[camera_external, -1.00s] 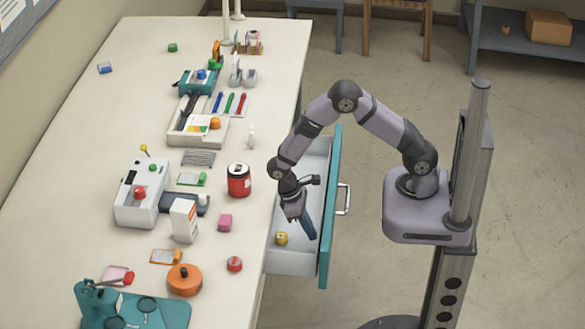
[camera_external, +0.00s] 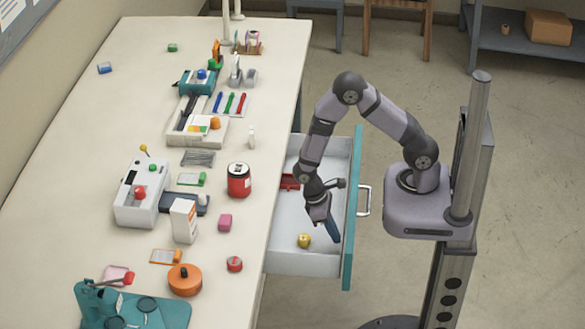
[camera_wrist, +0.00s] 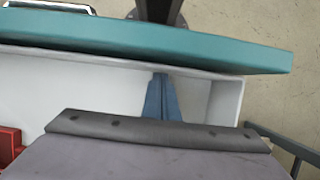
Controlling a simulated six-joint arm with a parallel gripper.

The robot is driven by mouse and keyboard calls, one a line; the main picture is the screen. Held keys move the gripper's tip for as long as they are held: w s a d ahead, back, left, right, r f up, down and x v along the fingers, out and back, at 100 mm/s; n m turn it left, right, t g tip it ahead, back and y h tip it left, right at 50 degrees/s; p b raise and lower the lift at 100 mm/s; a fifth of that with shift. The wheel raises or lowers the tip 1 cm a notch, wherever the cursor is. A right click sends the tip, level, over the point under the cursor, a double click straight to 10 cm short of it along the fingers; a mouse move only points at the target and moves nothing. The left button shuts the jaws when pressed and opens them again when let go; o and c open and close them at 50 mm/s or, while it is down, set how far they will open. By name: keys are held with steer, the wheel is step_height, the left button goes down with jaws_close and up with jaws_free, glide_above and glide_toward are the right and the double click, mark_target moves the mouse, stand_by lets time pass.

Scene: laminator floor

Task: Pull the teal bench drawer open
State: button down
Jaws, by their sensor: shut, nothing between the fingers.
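The teal-fronted bench drawer (camera_external: 352,215) stands pulled well out from the bench's right side, with its white inside showing. Its metal handle (camera_external: 364,200) is on the outer face. My gripper (camera_external: 335,238) reaches down into the drawer, its blue fingers just inside the teal front panel. In the wrist view the blue fingers (camera_wrist: 162,98) are together and empty, close to the inner side of the teal front (camera_wrist: 150,42). Whether they touch it I cannot tell. The handle also shows at the top left of the wrist view (camera_wrist: 50,5).
A yellow item (camera_external: 304,241) and a red item (camera_external: 289,182) lie in the drawer. The cluttered bench top (camera_external: 120,85) is to the left, with a red canister (camera_external: 239,180) near its edge. The floor right of the drawer is clear up to my base.

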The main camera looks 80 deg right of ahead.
steer(key=shift+s, duration=0.9)
steer(key=p+v, duration=0.9)
steer(key=v, duration=0.1)
